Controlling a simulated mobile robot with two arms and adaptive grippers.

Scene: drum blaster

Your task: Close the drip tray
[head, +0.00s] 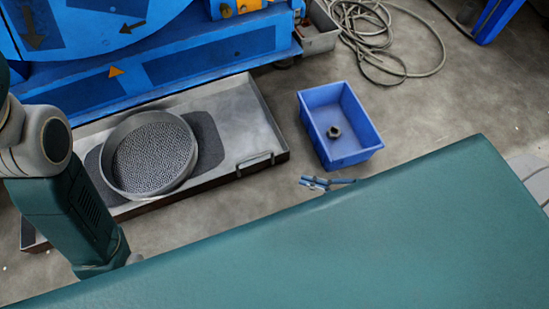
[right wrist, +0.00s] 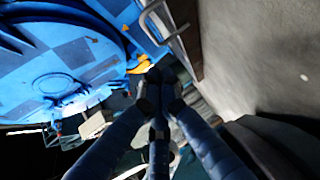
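The drip tray (head: 235,110) is a long grey metal tray in the head view, sticking out in front of the blue machine. Its bar handle (head: 254,163) is on the near side, towards the right end. The handle also shows in the right wrist view (right wrist: 165,22), at the top. My right gripper (head: 316,183) is to the right of the handle and apart from it, partly hidden by my teal body. In the right wrist view its blue fingers (right wrist: 160,85) come close together, with nothing seen between them. My left gripper is not in view.
A round pan of metal shot (head: 153,157) stands on the tray. A blue bin (head: 345,150) with a dark nut (head: 334,131) is right of the tray, just beyond my right gripper. The blue machine (head: 190,55) is behind. A hose (head: 375,35) lies coiled at the back.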

